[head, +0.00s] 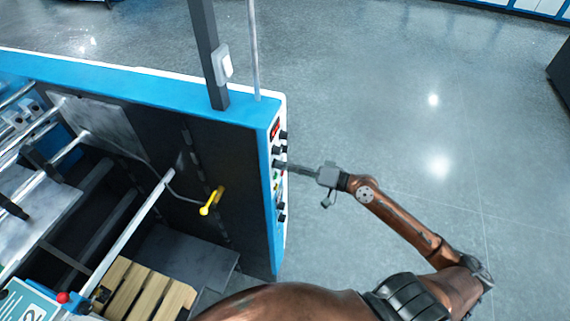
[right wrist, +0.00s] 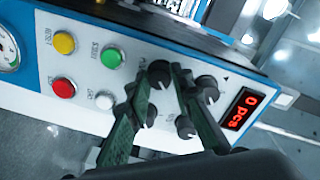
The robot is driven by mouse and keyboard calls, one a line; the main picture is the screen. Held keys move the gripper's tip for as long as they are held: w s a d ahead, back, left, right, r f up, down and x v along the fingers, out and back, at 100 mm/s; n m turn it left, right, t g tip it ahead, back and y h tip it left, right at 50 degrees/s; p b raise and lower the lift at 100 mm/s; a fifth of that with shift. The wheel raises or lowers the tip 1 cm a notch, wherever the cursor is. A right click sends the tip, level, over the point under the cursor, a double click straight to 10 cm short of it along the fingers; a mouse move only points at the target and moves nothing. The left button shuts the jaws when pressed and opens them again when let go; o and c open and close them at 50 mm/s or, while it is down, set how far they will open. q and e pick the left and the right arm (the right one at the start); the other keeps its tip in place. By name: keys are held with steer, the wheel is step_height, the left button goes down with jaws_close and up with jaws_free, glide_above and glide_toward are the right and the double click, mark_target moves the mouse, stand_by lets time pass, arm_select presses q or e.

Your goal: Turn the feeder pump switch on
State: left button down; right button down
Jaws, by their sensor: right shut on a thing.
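The control panel (head: 282,115) is on the narrow end face of the blue and dark machine in the head view. In the right wrist view the white panel (right wrist: 95,28) carries several black knobs. My right gripper (head: 284,166) reaches the panel from the right. In the right wrist view its green fingers (right wrist: 161,84) stand on either side of a black knob (right wrist: 158,71) and are shut on it. Other black knobs (right wrist: 207,87) (right wrist: 185,127) are close by the right finger. The labels near the knobs are too small to tell which is the feeder pump switch. My left gripper is not in view.
Beside the knobs are a yellow button (right wrist: 64,43), a green button (right wrist: 111,58), a red button (right wrist: 64,88) and a white button (right wrist: 104,100). A red display (right wrist: 243,109) reads "0 pcs". A yellow handle (head: 212,201) is on the machine's side. The floor (head: 400,130) at right is clear.

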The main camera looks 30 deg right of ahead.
steer(key=shift+m+p, duration=0.5)
steer(key=shift+m, duration=0.7)
steer(key=c, duration=1.7)
jaws_free()
steer(key=v, duration=1.2)
steer(key=shift+d, duration=0.1)
